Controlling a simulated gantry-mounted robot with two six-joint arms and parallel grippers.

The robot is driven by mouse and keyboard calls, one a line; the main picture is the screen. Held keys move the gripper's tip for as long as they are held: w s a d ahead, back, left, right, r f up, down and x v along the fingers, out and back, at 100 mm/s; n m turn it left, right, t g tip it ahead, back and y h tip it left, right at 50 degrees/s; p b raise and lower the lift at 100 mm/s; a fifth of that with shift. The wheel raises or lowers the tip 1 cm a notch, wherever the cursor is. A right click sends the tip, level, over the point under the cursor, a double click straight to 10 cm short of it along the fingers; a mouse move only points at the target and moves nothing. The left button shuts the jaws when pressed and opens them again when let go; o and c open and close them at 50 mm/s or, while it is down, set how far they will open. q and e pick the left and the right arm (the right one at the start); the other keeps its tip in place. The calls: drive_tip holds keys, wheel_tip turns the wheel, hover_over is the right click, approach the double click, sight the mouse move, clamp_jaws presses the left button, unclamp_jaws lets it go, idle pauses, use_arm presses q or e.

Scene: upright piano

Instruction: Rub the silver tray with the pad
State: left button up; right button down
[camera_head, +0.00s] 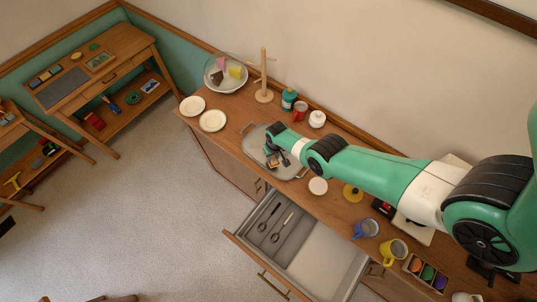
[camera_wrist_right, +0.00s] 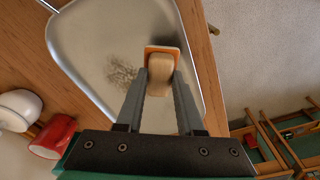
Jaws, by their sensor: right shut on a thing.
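The silver tray (camera_head: 254,145) lies on the wooden sideboard, and it fills much of the right wrist view (camera_wrist_right: 92,45). A dark smudge (camera_wrist_right: 122,74) marks its surface, left of the pad. The pad (camera_wrist_right: 161,66) has a rounded wooden handle and an orange edge. My right gripper (camera_wrist_right: 160,90) is shut on the pad's handle and holds it over the tray. Whether the pad touches the tray is hard to tell. In the head view my right gripper (camera_head: 276,161) is over the tray, with the pad small between its fingers. My left gripper is not in view.
A red mug (camera_head: 300,110), a white lidded pot (camera_head: 317,119) and a green jar (camera_head: 289,98) stand behind the tray. White plates (camera_head: 212,120) lie to its left. A wooden stand (camera_head: 263,78) rises behind. An open drawer (camera_head: 318,262) juts out in front.

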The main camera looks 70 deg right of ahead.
drive_tip(key=shift+f+b, duration=1)
drive_tip(key=shift+b, duration=0.05)
idle(0.4)
drive_tip(key=shift+d, duration=0.1)
